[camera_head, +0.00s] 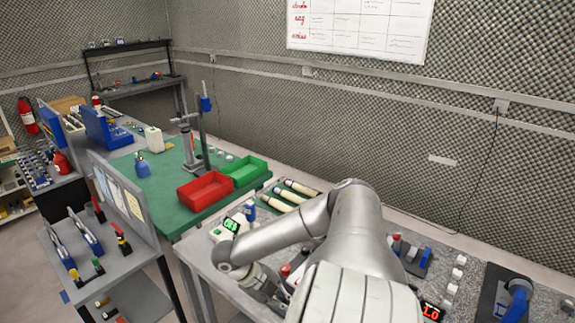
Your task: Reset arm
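One silver arm of mine comes in from the bottom, right of centre. It bends at the elbow near the picture's middle, reaches left over the grey speckled table (455,278), then folds back down and to the right at the wrist. Its gripper is hidden behind my own arm links, so its fingers do not show. No other arm or gripper shows.
A green-topped table (150,190) holds a red bin (205,190), a green bin (244,170) and a stand. Near my arm are a device with a green display (231,225), small bottles and a blue-handled tool (515,298). A grey rack (110,262) stands left.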

